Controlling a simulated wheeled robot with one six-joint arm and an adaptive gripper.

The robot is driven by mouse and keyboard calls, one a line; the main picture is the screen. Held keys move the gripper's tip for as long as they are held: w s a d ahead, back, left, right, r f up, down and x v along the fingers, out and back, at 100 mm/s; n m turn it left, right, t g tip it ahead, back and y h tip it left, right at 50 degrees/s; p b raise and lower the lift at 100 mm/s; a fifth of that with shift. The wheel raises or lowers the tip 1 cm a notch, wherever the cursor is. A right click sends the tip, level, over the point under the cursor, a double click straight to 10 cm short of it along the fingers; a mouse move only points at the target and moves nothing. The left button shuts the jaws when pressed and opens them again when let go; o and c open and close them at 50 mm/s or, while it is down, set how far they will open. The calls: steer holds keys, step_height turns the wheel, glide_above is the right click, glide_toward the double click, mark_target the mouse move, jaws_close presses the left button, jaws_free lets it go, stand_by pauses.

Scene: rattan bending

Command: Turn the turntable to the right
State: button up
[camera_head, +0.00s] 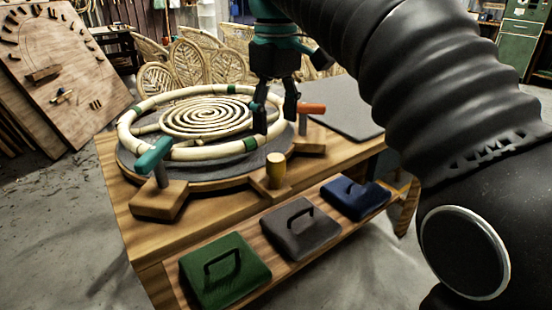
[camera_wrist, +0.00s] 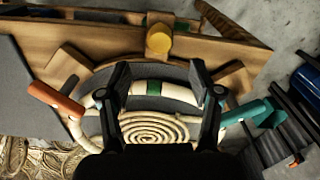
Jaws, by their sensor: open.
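The turntable is a round grey disc (camera_head: 196,173) on a wooden base, on top of the bench. A pale rattan ring (camera_head: 190,154) with green bands lies on it around a flat rattan spiral (camera_head: 205,117). A teal handle (camera_head: 154,155) stands at the front left, an orange handle (camera_head: 312,108) at the right, and a yellow knob (camera_head: 276,170) at the front. My gripper (camera_head: 274,122) is open, pointing down over the ring's right side. In the wrist view, its fingers (camera_wrist: 160,82) lie either side of a green-banded ring section (camera_wrist: 154,88); contact cannot be told.
Green (camera_head: 225,270), grey (camera_head: 300,227) and blue (camera_head: 354,196) padded blocks with handles sit on a lower front shelf. A dark grey mat (camera_head: 345,108) lies on the bench's right. Woven rattan chair backs (camera_head: 190,62) stand behind. A wooden board (camera_head: 60,75) leans at left.

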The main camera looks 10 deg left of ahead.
mark_target(276, 158)
step_height(276, 158, down, 9)
steer(key=shift+f+b, duration=0.1)
steer(key=shift+b, duration=0.5)
jaws_close()
